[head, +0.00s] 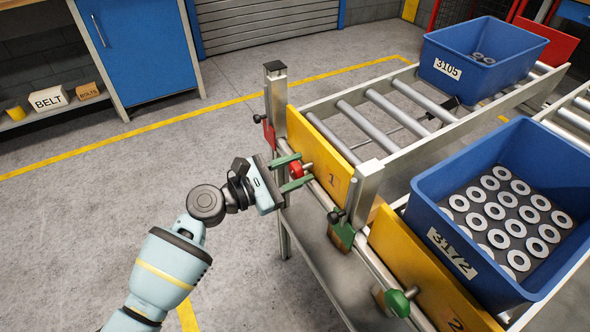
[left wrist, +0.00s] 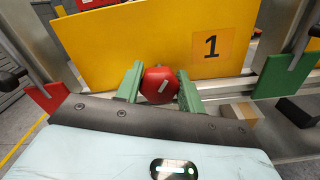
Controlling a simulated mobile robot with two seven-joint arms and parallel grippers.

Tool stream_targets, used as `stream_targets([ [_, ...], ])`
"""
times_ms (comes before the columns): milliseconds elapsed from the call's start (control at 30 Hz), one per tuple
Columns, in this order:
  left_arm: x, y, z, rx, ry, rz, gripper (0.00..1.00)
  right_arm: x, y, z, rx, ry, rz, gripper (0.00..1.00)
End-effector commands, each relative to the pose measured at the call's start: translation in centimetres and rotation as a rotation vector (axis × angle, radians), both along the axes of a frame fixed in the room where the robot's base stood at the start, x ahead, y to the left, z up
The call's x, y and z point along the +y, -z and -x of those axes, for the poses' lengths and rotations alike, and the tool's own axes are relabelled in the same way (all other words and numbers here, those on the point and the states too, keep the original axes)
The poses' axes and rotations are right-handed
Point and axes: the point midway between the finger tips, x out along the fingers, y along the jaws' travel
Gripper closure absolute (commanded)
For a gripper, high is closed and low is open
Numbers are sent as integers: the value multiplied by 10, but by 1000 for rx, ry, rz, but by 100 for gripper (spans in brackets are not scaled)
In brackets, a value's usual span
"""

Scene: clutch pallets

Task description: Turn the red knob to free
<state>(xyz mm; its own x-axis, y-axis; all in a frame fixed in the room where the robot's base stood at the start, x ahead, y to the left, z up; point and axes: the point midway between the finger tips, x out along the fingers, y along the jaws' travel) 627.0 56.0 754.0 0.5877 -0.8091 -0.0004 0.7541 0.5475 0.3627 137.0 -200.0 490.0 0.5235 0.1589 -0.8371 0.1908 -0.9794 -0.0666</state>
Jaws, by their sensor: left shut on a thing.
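The red knob (head: 296,169) sits on the rail in front of the yellow plate (head: 318,142) marked 1. It also shows in the left wrist view (left wrist: 159,88), round, with a pale slanted mark on its face. My left gripper (head: 293,173) has its two green fingers on either side of the knob and is shut on it. In the left wrist view the fingers (left wrist: 159,90) stand left and right of the knob. My right gripper is not in view.
A green knob (head: 398,303) sits lower right by yellow plate 2 (head: 440,285). Blue bin 3172 (head: 440,215), holding several rings, and blue bin 3105 (head: 440,85) stand on the roller lanes. A steel post (head: 277,100) rises beside plate 1. The floor to the left is clear.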

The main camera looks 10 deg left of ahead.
Motion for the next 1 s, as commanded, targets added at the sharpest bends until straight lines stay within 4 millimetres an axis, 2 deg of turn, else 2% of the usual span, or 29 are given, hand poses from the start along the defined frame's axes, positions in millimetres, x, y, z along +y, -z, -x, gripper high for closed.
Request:
stream_targets([
  [500,0,0,0,-19,0,-14,100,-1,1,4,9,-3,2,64],
  [533,0,0,0,-19,0,-14,60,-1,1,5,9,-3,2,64],
  [600,0,0,0,-19,0,-14,51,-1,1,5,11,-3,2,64],
  [700,0,0,0,-19,0,-14,40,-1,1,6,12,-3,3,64],
  [1000,1,0,1,-19,0,-14,40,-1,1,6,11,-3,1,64],
])
